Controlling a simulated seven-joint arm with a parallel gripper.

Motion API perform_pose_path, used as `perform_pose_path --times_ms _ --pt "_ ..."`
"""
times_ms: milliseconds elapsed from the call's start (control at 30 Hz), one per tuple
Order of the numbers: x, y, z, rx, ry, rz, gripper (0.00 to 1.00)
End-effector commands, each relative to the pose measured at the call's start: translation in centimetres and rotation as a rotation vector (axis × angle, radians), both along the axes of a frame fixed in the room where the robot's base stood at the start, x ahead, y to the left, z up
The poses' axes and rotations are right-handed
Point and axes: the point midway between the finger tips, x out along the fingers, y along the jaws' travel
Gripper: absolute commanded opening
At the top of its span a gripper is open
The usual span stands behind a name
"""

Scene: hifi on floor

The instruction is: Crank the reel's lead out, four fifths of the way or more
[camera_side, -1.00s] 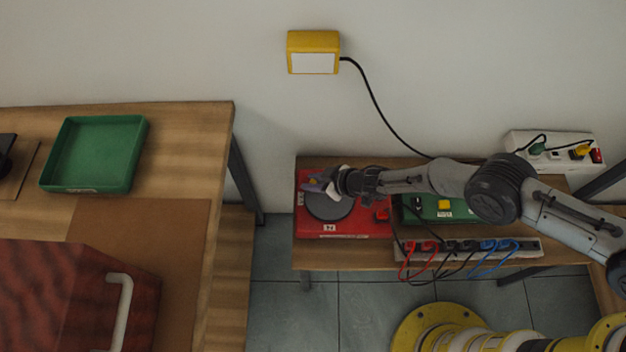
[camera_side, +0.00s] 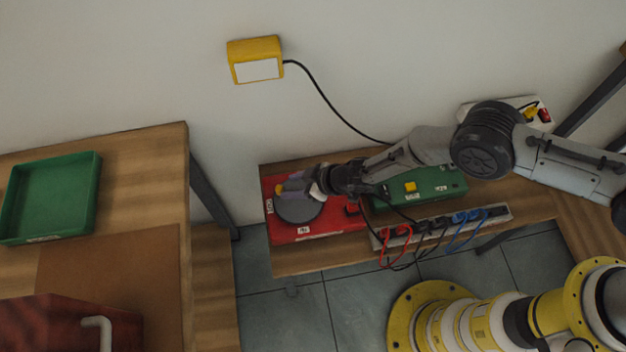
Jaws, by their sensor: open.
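The reel is a red box (camera_side: 290,236) with a round grey disc (camera_side: 300,210) on top, on the low wooden bench. A small yellow knob (camera_side: 280,189), seemingly the crank's handle, shows at the disc's upper left edge. My gripper (camera_side: 290,186) reaches in from the right over the disc's upper edge. Its jaws are open at the knob; I cannot tell whether they touch it. The fingers and wrist hide part of the disc and box. Black leads run near the box's right side; which one is the reel's lead, and how far it is out, I cannot tell.
A green box (camera_side: 430,183) with a yellow button stands right of the reel. A power strip (camera_side: 505,212) with red, black and blue leads lies in front. A yellow wall box (camera_side: 256,62) has a black cable. A green tray (camera_side: 95,190) sits on the left table.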

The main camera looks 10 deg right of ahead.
Motion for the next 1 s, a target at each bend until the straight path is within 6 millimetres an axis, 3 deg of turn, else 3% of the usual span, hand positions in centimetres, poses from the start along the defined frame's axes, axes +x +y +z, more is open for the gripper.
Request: perform_pose_path --times_ms 433,1000 --pt "-2.3 -3.9 4.7 0.0 -0.001 -0.001 0.53" --pt "-2.8 -4.7 5.5 0.0 -0.001 -0.001 0.53"
